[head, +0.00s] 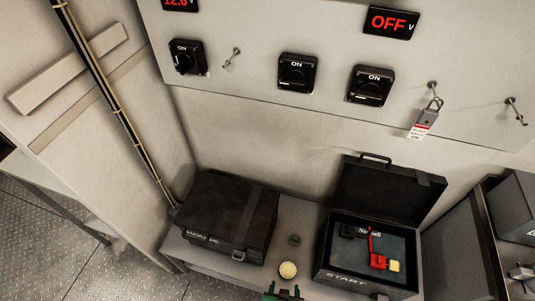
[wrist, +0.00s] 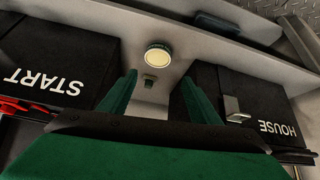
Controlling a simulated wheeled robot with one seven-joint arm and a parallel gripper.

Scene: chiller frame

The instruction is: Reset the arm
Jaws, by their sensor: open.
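My gripper (head: 283,291) has green fingers and shows at the bottom edge of the head view, in front of the low shelf between two black boxes. In the wrist view my gripper (wrist: 158,80) is open, its two fingers wide apart with nothing held between them. A round cream-topped object (head: 288,270) stands on the shelf just beyond it; it also shows in the wrist view (wrist: 158,54), past the fingertips. A small dark green piece (head: 295,240) sits behind it. Most of my arm is out of the head view.
The open START box (head: 345,281) holds a red clamp (head: 377,261) and stands right. A closed, strapped black box (head: 228,215) is left. The panel above carries several rotary switches (head: 297,72), an OFF display (head: 390,22) and a tagged padlock (head: 428,113) on a hook.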

